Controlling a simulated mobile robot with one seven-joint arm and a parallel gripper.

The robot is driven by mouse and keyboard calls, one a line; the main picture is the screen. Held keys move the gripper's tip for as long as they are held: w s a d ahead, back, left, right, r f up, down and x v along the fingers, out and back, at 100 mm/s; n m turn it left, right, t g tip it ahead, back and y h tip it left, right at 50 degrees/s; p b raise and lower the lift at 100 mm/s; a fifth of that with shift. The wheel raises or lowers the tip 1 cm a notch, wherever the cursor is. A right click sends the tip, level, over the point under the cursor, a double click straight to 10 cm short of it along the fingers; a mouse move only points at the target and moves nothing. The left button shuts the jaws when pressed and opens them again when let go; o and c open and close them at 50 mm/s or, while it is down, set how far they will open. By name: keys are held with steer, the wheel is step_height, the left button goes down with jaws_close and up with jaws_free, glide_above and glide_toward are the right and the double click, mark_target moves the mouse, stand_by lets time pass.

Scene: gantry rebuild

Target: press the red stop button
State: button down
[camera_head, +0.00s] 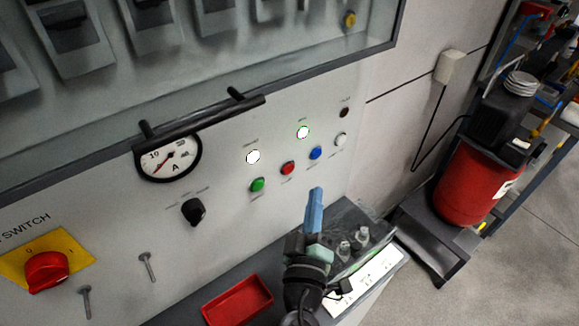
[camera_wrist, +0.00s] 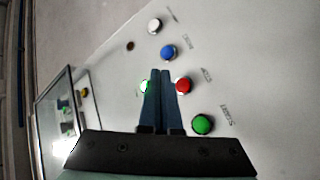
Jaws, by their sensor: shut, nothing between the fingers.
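The red stop button (camera_head: 288,168) is a small round button on the white panel in the head view, between the green button (camera_head: 257,185) and the blue button (camera_head: 316,153). In the wrist view the red button (camera_wrist: 184,86) shows just right of my fingertips. My gripper (camera_head: 316,192) is shut and empty, its blue fingers pointing up toward the panel, below and right of the red button in the head view. In the wrist view the fingers (camera_wrist: 160,74) lie side by side. I see no contact with the button, and the distance to the panel is hard to tell.
A white button (camera_head: 340,139) and two lit lamps (camera_head: 253,157) are nearby. An ammeter (camera_head: 168,158), a black knob (camera_head: 193,211) and a yellow-backed red switch (camera_head: 46,271) are left. A black handle bar (camera_head: 200,122) sticks out above. A red tray (camera_head: 238,300) lies below.

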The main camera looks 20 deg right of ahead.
mark_target(294, 165)
steer(key=shift+w+a+b, duration=0.1)
steer(key=shift+w+a, duration=0.2)
steer(key=shift+w, duration=0.55)
steer(key=shift+w+a+b, duration=0.1)
steer(key=shift+w+a, duration=0.2)
steer(key=shift+w, duration=0.5)
steer(key=shift+w+a+b, duration=0.1)
steer(key=shift+w+a, duration=0.2)
steer(key=shift+w, duration=0.55)
steer(key=shift+w+a, duration=0.15)
steer(key=shift+w, duration=0.25)
steer(key=shift+w+a+b, duration=0.2)
steer(key=shift+w+b, duration=0.2)
steer(key=shift+b, duration=0.1)
stand_by(0.8)
steer(key=shift+s, duration=0.15)
steer(key=shift+s+d, duration=0.3)
steer(key=shift+s, duration=0.35)
steer(key=shift+s+d, duration=0.3)
steer(key=shift+s, duration=0.5)
steer(key=shift+s+d, duration=0.25)
steer(key=shift+s, duration=0.5)
steer(key=shift+s+d, duration=0.3)
steer(key=shift+s, duration=0.5)
